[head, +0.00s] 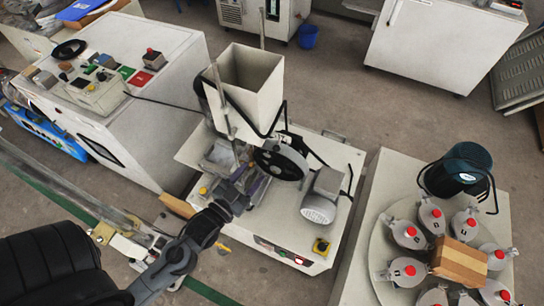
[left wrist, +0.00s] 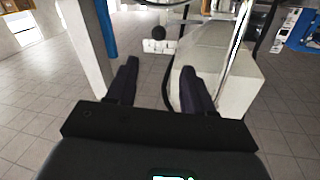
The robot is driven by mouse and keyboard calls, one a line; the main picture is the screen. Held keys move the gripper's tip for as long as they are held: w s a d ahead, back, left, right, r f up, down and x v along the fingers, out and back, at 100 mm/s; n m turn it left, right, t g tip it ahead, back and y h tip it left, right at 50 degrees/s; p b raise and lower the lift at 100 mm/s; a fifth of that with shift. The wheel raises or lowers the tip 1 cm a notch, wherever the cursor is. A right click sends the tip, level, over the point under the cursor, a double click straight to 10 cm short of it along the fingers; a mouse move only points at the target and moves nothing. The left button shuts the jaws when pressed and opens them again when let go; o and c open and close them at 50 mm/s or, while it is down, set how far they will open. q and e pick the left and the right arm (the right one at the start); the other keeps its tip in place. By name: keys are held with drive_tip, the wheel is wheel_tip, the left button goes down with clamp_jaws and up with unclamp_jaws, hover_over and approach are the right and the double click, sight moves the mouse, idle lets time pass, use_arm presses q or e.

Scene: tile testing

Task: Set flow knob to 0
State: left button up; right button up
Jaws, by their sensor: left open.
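The machine with a pale square hopper (head: 258,82) stands in the middle of the head view. My left gripper (head: 255,185) reaches in from the lower left, in front of the machine below the hopper. In the left wrist view its two dark fingers (left wrist: 159,68) are spread apart with nothing between their tips. A small round black part (left wrist: 158,32) shows beyond the fingertips, above white blocks; I cannot tell whether it is the flow knob. No knob marking or 0 is legible. My right gripper is in neither view.
A motor (head: 322,197) and a dark wheel (head: 281,160) sit on the machine's right side. A control cabinet (head: 160,110) stands left.

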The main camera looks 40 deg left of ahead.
sight(274, 151)
use_arm(q)
drive_tip(key=w+b, duration=0.1)
drive_tip(key=w, duration=0.2)
drive_tip(key=w+b, duration=0.1)
drive_tip(key=w, duration=0.3)
drive_tip(key=w+a+f+b, duration=0.1)
drive_tip(key=w, duration=0.2)
drive_tip(key=shift+w+a, duration=0.1)
drive_tip(key=shift+w, duration=0.05)
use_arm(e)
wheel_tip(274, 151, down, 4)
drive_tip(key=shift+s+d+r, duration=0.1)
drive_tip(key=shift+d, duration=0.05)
use_arm(q)
clamp_jaws()
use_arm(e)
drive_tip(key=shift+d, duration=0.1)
